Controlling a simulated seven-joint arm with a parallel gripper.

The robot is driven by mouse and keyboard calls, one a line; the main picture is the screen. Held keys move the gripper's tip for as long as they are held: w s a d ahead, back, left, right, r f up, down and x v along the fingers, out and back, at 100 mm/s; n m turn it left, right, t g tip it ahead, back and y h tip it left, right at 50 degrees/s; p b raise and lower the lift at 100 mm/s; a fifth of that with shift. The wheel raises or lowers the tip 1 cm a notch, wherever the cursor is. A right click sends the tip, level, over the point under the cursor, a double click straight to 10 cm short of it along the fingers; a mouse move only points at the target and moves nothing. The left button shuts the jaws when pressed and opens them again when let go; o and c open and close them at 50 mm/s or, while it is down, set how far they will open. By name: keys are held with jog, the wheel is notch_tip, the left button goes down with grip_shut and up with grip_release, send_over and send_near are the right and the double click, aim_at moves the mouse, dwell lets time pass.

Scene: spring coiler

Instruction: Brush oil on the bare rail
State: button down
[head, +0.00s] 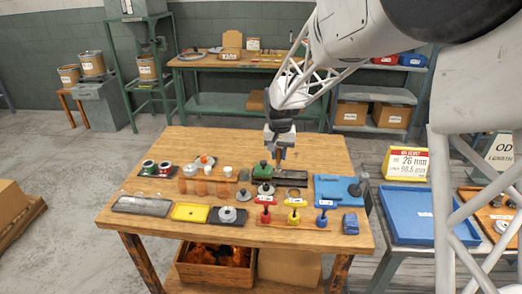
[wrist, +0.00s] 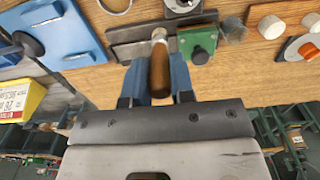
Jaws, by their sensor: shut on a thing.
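My gripper (head: 281,152) is over the back middle of the wooden table. In the wrist view its blue fingers (wrist: 158,78) are shut on a brush's wooden handle (wrist: 159,66). The handle also shows below the fingers in the head view (head: 280,163).
A blue tray (head: 329,190) lies to the right of the plate. A yellow tray (head: 190,212) and a grey plate (head: 143,206) are front left. The table's back left is clear.

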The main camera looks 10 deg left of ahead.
jog(key=s+d, duration=0.3)
jog(key=d, duration=0.3)
jog(key=shift+s+r, duration=0.35)
jog(key=shift+f, duration=0.1)
jog(key=shift+f, duration=2.6)
jog(key=shift+f, duration=1.05)
dwell(2.5)
jog(key=shift+r, duration=0.1)
jog(key=shift+r, duration=2.25)
